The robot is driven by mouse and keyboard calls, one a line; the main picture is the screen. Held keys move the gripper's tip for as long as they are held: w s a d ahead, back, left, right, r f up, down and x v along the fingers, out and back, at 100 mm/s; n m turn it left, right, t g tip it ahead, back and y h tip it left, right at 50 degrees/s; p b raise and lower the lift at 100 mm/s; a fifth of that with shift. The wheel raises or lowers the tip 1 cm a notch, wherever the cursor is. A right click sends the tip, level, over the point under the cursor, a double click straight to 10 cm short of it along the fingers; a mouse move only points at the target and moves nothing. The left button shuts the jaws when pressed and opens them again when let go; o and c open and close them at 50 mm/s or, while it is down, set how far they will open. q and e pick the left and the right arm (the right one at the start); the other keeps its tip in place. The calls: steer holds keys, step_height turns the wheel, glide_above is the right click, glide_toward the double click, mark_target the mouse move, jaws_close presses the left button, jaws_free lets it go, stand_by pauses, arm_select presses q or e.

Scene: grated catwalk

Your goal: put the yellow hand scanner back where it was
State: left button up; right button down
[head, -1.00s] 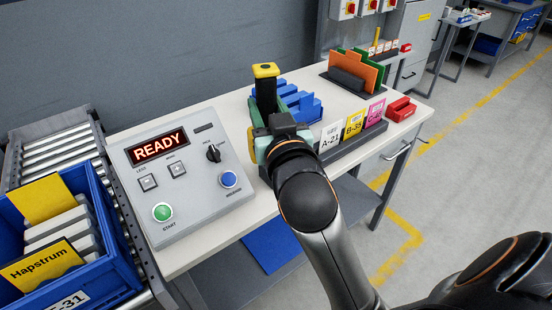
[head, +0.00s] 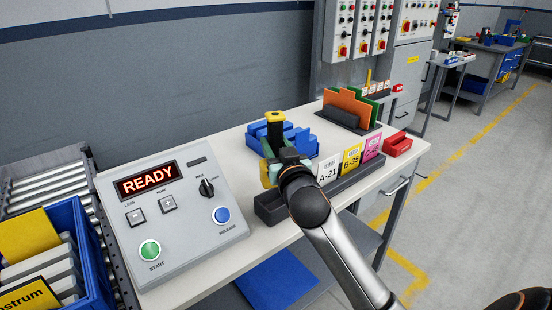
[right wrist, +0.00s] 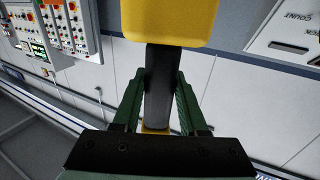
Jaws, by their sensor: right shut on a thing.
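The yellow hand scanner (head: 276,117) has a yellow head and a black handle. My right gripper (head: 270,160) is shut on it and holds it upright near the front of the bench, in front of the blue bins. In the right wrist view the green fingers (right wrist: 155,110) close on both sides of the black handle (right wrist: 161,80). The yellow head (right wrist: 170,20) is above them and a bit of yellow shows below. Whether the scanner touches anything is hidden by the gripper. My left gripper is out of view.
A control box (head: 175,215) reading READY stands on the bench (head: 225,147) at left. A dark rail (head: 345,183) with label cards runs along the front edge. Blue bins (head: 302,139), a card rack (head: 342,119) and a red bin (head: 397,144) stand beyond. A blue crate (head: 85,240) is at left.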

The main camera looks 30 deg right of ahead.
steer(key=f, duration=0.3)
steer(key=shift+w+d, duration=0.15)
steer(key=shift+d, duration=0.05)
steer(key=shift+f, duration=0.25)
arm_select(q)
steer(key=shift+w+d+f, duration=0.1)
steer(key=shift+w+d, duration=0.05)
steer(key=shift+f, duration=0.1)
arm_select(e)
steer(key=shift+f, duration=0.1)
arm_select(q)
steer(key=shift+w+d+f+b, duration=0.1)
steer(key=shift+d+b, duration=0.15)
steer(key=shift+b, duration=0.3)
arm_select(e)
steer(key=shift+f, duration=0.55)
steer(key=shift+c, duration=2.2)
jaws_free()
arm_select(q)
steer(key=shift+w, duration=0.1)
arm_select(e)
steer(key=shift+r, duration=0.15)
